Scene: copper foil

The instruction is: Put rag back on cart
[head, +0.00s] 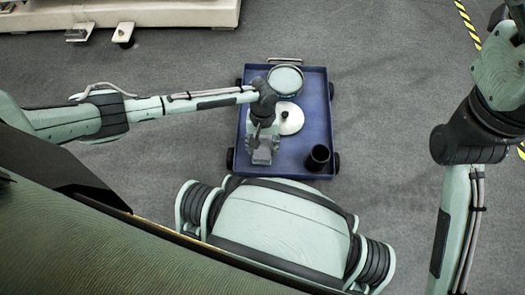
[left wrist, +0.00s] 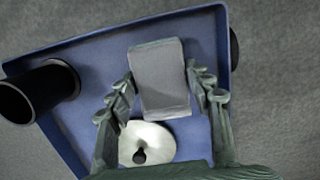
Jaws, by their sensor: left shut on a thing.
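The rag is a grey folded piece (head: 262,156) that shows over the near left part of the blue cart (head: 318,105) in the head view. In the left wrist view the rag (left wrist: 160,78) is between the two fingers, with the cart's blue tray (left wrist: 205,40) behind it. My left gripper (head: 263,140) is shut on the rag, its fingers (left wrist: 164,88) at the rag's two sides. I cannot tell whether the rag touches the tray. My right arm is at the right of the head view; its gripper is out of view.
On the cart are a black cylinder (head: 317,157) at the near right corner, a white disc with a dark knob (head: 290,118) and a round pale-topped container (head: 285,80) at the far end. A table edge (head: 90,215) is at left. Grey floor surrounds the cart.

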